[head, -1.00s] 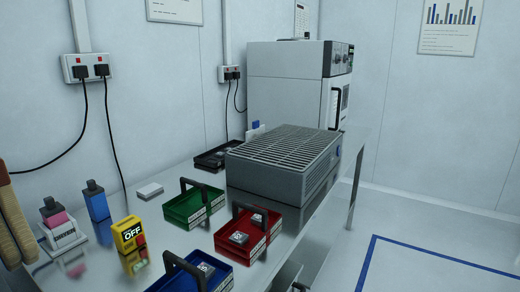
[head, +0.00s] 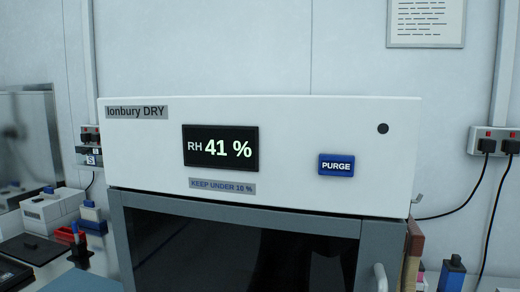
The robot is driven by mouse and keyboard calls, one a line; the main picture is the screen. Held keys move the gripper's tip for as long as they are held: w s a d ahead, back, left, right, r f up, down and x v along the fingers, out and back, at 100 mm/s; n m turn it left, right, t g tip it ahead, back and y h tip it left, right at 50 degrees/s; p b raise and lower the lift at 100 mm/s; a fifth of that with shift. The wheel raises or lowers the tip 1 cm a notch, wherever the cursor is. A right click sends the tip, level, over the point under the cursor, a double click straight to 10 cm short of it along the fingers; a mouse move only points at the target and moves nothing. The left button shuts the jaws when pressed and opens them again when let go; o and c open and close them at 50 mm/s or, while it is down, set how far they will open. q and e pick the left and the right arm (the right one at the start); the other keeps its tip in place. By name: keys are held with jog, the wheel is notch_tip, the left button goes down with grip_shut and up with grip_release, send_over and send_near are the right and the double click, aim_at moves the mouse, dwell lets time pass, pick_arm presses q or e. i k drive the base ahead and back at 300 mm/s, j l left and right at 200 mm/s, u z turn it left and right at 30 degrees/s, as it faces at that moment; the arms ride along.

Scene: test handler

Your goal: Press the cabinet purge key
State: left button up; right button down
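The dry cabinet (head: 290,115) fills the middle of the head view, with a white top panel labelled "Ionbury DRY". The purge key (head: 336,165) is a blue rectangular button with white "PURGE" lettering, on the right half of that panel. A dark display (head: 221,147) left of the key reads "RH 41 %". A grey label (head: 222,186) under the display reads "KEEP UNDER 10 %". Neither of my grippers shows in the view, and nothing covers the key.
Below the panel is a dark glass door (head: 240,250) in a grey frame with a light handle (head: 380,277) at right. A bench with a red bin (head: 68,235) and small items lies at left. A blue bottle (head: 452,274) and a wall socket (head: 493,141) are at right.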

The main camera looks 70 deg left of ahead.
aim_at(337, 165)
jog(key=u, duration=0.5)
jog(key=j+u, duration=0.15)
jog(key=u, duration=0.8)
jog(key=i+u, duration=0.1)
jog(key=u, duration=0.35)
jog(key=j+u, duration=0.1)
jog(key=u, duration=0.4)
jog(key=i+l, duration=0.05)
